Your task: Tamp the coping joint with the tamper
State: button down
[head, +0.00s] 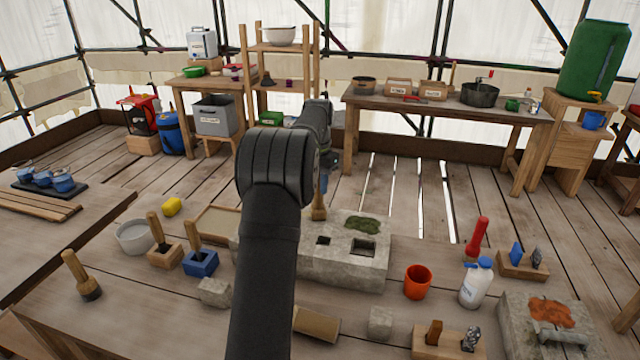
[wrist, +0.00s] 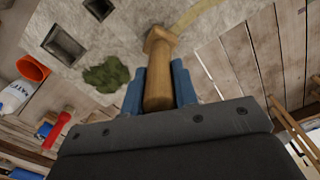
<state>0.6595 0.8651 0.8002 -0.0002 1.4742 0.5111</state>
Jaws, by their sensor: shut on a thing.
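The wooden tamper (wrist: 160,75) is upright in my gripper (wrist: 158,88), its handle between the two blue fingers. In the head view, the tamper's lower end (head: 319,212) shows just over the back of the grey stone coping (head: 345,268), partly behind my arm. The coping has two square holes and a green moss patch (head: 362,223). In the wrist view, a sandy strip (wrist: 198,14), which looks like the joint, runs across the stone from beside the tamper's foot. I cannot tell whether the foot touches the stone.
An orange cup (head: 417,281), a white bottle (head: 475,284) and a red tube (head: 477,236) stand right of the coping. Wooden-handled tools sit in a wooden block (head: 164,256) and a blue block (head: 201,263) at left. Small stone blocks (head: 214,292) lie in front.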

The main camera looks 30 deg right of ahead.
jog(key=shift+w+a+f, duration=0.3)
jog(key=shift+w+a, duration=0.5)
jog(key=shift+a, duration=0.15)
jog(key=shift+w+a, duration=0.25)
jog(key=shift+a, duration=0.05)
jog(key=shift+w+a, duration=0.8)
jog(key=shift+w, duration=0.05)
jog(key=shift+w+a+r, duration=0.1)
jog(key=shift+w+a, duration=0.15)
jog(key=shift+w, duration=0.05)
jog(key=shift+w+a+r, duration=0.1)
jog(key=shift+w+a, duration=0.4)
jog(key=shift+w, duration=0.05)
jog(key=shift+w+a+r, duration=0.1)
jog(key=shift+w+a, duration=0.15)
